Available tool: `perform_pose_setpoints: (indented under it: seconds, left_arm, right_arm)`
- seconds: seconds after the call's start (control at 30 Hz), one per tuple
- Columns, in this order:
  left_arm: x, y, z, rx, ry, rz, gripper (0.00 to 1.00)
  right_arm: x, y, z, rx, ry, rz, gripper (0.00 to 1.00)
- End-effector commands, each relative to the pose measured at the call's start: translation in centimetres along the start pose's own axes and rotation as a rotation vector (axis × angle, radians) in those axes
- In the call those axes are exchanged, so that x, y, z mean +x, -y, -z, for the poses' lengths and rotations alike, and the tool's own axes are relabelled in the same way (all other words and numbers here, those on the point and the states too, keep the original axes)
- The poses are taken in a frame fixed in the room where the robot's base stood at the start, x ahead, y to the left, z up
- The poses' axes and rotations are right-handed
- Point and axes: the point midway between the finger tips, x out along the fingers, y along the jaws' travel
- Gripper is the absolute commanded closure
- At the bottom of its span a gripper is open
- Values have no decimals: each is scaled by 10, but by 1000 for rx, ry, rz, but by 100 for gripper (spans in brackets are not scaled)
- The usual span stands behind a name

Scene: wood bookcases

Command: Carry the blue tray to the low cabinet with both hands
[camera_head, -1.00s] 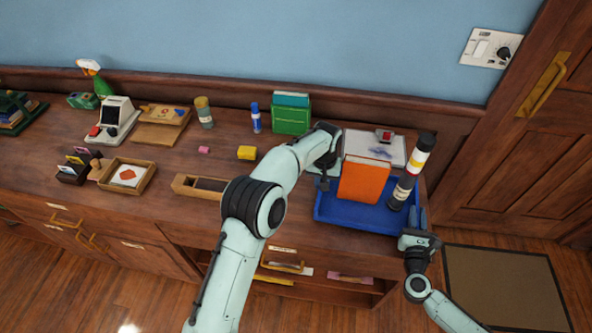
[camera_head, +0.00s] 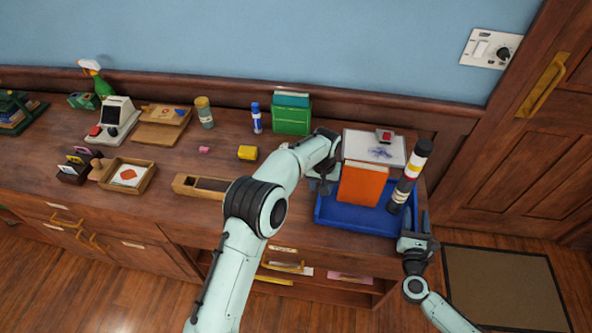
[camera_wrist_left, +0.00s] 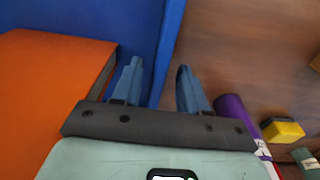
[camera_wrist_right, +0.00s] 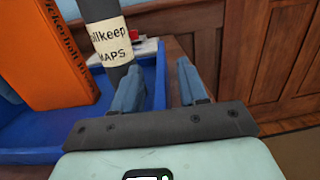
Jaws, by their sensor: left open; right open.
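The blue tray (camera_head: 345,216) lies on the low wooden cabinet's top at its right end. An orange book (camera_head: 362,184) stands in it, and a dark tube with white, yellow and red bands (camera_head: 408,178) leans at its right side. My left gripper (camera_head: 322,184) is open at the tray's left side; in the left wrist view its fingers (camera_wrist_left: 160,85) straddle the tray wall (camera_wrist_left: 168,45). My right gripper (camera_head: 416,222) is open at the right side; in the right wrist view its fingers (camera_wrist_right: 160,88) sit either side of the tray wall (camera_wrist_right: 160,72). Contact with the walls cannot be told.
A clipboard (camera_head: 375,145) lies behind the tray. A door (camera_head: 530,150) is at right, with a mat (camera_head: 505,285) on the floor.

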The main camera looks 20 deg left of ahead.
Motion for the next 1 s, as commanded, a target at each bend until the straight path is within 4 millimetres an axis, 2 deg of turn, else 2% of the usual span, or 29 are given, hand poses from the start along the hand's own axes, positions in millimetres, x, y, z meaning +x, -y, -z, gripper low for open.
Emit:
perform_pose_setpoints:
  seconds: [0.03, 0.17, 0.5, 0.6, 0.77, 1.0]
  left_arm:
    - [-1, 0, 0, 0, -1, -1, 57]
    - [-14, 0, 0, 0, -3, -1, 57]
    - [-65, 1, -1, 0, -4, -1, 57]
    - [-74, 1, -1, 0, -2, 0, 57]
    - [-80, 1, -2, 0, -2, 0, 57]
    - [-80, 1, -2, 0, -1, 0, 57]
  right_arm:
    - [-3, 0, 13, 0, -24, 0, 57]
    - [-3, 0, 13, 1, -25, 0, 57]
    - [-3, 0, 13, 1, -26, 0, 57]
    - [-3, 0, 13, 1, -26, 0, 57]
    - [-8, 0, 13, 2, -26, -1, 57]
    - [-41, 0, 11, 6, -23, 0, 57]
